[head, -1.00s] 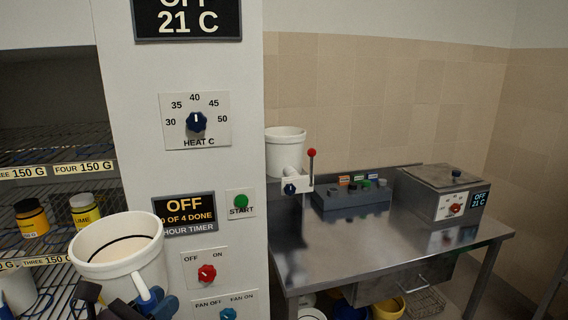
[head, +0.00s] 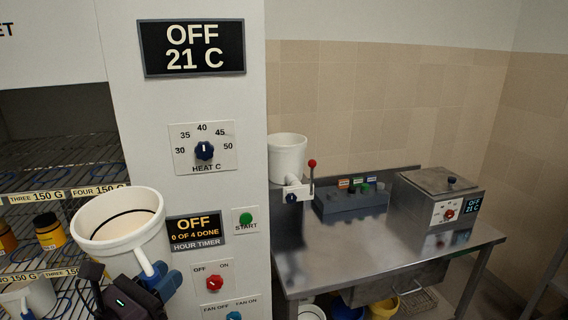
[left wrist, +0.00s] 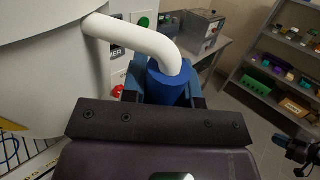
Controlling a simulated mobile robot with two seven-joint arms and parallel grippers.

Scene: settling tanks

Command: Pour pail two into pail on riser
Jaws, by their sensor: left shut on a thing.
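A white pail (head: 135,245) with a dark ring line inside and a pale cream interior is at the lower left of the head view, upright or nearly so. My left gripper (head: 160,282) is shut on the blue grip of its white side handle. In the left wrist view the blue grip (left wrist: 168,84) sits between the jaws, and the pail wall (left wrist: 45,80) fills the left side. I cannot read which pail this is. No riser can be made out. A dark device at the right edge of the left wrist view may be my right gripper (left wrist: 299,150); its jaws are unclear.
A white cabinet panel with a heat knob (head: 204,151) and timer display (head: 198,232) stands close right of the pail. Wire shelves (head: 60,170) with jars are behind it. A steel table (head: 400,240) holds a white tapped vessel (head: 287,158) and a lidded box (head: 440,195).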

